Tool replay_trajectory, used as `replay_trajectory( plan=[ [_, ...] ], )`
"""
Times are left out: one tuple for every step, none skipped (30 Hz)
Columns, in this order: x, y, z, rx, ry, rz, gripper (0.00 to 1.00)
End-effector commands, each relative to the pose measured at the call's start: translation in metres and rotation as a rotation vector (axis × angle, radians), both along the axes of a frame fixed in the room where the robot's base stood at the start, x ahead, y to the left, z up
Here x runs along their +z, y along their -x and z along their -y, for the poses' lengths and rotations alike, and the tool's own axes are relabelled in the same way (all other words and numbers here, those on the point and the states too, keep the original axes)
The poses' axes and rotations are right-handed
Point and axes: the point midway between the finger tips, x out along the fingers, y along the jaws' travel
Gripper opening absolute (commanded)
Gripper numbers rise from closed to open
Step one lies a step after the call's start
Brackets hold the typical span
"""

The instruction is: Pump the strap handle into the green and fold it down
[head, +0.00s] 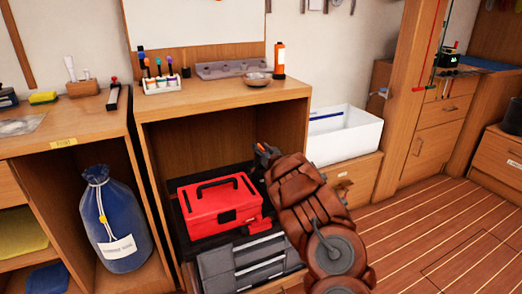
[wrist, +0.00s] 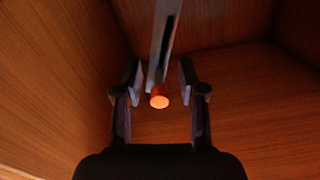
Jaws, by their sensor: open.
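My gripper (head: 264,149) reaches into the upper right of the wooden cabinet's open bay and is small in the head view. In the wrist view my gripper (wrist: 160,78) is open, with one finger on each side of a grey bar (wrist: 162,45) that has an orange rounded end (wrist: 159,97). The bar appears to lie between the fingers with gaps on both sides. I cannot tell for sure that it is the strap handle. At the far right a red strap (head: 429,45) hangs beside a black device with a bit of green (head: 448,59). No green zone is clear.
A red toolbox (head: 219,203) sits below and left of my gripper, above grey drawers (head: 245,265). The cabinet top (head: 215,95) holds a marker rack, a bowl and an orange bottle (head: 279,60). A white bin (head: 343,135) stands to the right. The floor (head: 435,235) is clear.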

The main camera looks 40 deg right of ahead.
Motion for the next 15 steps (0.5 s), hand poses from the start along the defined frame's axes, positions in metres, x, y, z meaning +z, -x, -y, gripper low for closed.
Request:
replay_trajectory(
  plan=[
    [-0.0003, -0.0015, 0.0007, 0.0, -0.001, 0.001, 0.4],
    [-0.0004, -0.002, 0.001, 0.0, -0.001, 0.001, 0.4],
    [-0.0006, -0.0026, 0.0013, -0.001, -0.001, 0.0, 0.4],
    [-0.0007, -0.0029, 0.0016, -0.001, -0.001, -0.001, 0.4],
    [-0.0007, -0.0032, 0.0017, -0.001, -0.001, -0.001, 0.4],
    [-0.0009, -0.0034, 0.0019, -0.002, -0.001, -0.001, 0.4],
    [-0.0008, -0.0035, 0.0019, -0.002, -0.001, -0.001, 0.4],
    [-0.0009, -0.0035, 0.0019, -0.002, -0.002, -0.002, 0.4],
    [-0.0008, -0.0035, 0.0019, -0.002, -0.002, -0.002, 0.4],
    [-0.0008, -0.0035, 0.0019, -0.002, -0.002, -0.002, 0.4],
    [-0.0008, -0.0035, 0.0019, -0.002, -0.002, -0.002, 0.4],
    [-0.0007, -0.0035, 0.0019, -0.002, -0.002, -0.002, 0.4],
    [-0.0007, -0.0035, 0.0019, -0.002, -0.002, -0.002, 0.4],
    [-0.0007, -0.0035, 0.0019, -0.002, -0.002, -0.002, 0.38],
    [-0.0006, -0.0035, 0.0018, -0.002, -0.001, -0.001, 0.34]
  ],
)
